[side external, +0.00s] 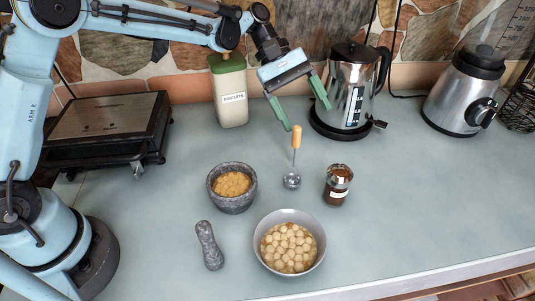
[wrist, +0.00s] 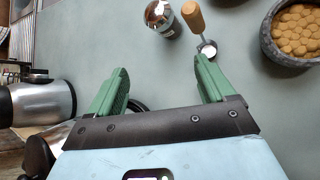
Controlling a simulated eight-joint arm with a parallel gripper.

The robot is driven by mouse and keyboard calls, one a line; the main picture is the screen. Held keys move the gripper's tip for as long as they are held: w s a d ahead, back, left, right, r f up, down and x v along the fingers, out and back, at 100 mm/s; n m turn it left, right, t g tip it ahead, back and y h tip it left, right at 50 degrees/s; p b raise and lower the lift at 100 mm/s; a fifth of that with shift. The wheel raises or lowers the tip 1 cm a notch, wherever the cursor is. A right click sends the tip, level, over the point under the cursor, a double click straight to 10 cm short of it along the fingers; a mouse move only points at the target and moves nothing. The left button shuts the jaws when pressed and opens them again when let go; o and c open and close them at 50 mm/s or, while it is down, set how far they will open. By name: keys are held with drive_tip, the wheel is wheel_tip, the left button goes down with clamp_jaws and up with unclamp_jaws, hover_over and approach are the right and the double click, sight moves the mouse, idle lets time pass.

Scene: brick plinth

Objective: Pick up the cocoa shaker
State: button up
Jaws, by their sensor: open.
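The cocoa shaker (side external: 338,186) is a small glass jar of brown powder with a shiny metal top and a white label. It stands upright on the counter, right of the middle in the side view. In the wrist view its metal top (wrist: 162,17) shows at the upper edge, beyond my fingertips. My gripper (side external: 307,116) has green fingers spread apart with nothing between them. It hangs above the counter, behind the shaker and up to its left in the side view. The fingers also show in the wrist view (wrist: 162,82).
A wooden-handled scoop (side external: 293,160) lies left of the shaker. A stone mortar of biscuits (side external: 233,208), a pestle (side external: 209,245) and a grey bowl (side external: 262,252) of round pieces are nearby. A kettle (side external: 347,95), biscuit jar (side external: 229,95), grill (side external: 108,125) and blender (side external: 463,95) stand behind.

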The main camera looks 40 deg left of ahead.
drive_tip(key=d+f+g+h, duration=0.1)
drive_tip(key=d+f+g, duration=0.1)
drive_tip(key=d+f, duration=0.15)
drive_tip(key=g+h, duration=0.1)
drive_tip(key=g, duration=0.3)
approach(342, 196)
drive_tip(key=shift+d+n, duration=0.3)
drive_tip(key=shift+s+d+f, duration=0.25)
drive_tip(key=shift+d+f, duration=0.05)
drive_tip(key=shift+f, duration=0.2)
drive_tip(key=shift+g, duration=0.3)
drive_tip(key=shift+x, duration=3.85)
drive_tip(key=c, duration=1.1)
drive_tip(key=shift+r, duration=0.1)
